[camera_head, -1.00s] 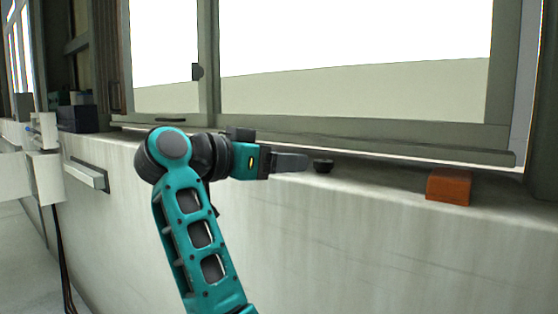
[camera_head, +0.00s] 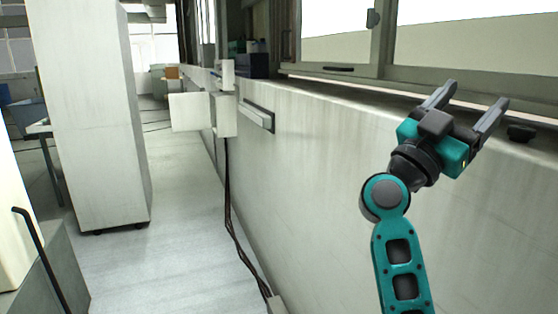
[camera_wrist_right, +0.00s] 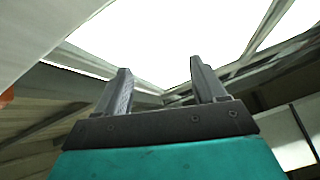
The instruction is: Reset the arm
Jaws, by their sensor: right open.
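My right arm is teal and dark grey and rises from the bottom right in the head view. Its gripper (camera_head: 468,104) is open, with two grey fingers apart and nothing between them. It is in front of the window ledge, pointing up toward the window. In the right wrist view the two fingers (camera_wrist_right: 163,88) are spread and empty, with bright window panes beyond. My left gripper is not in view.
A small black knob-like object (camera_head: 521,133) sits on the ledge, right of the gripper. A tall white cabinet (camera_head: 95,120) stands left. The floor (camera_head: 185,240) between is clear.

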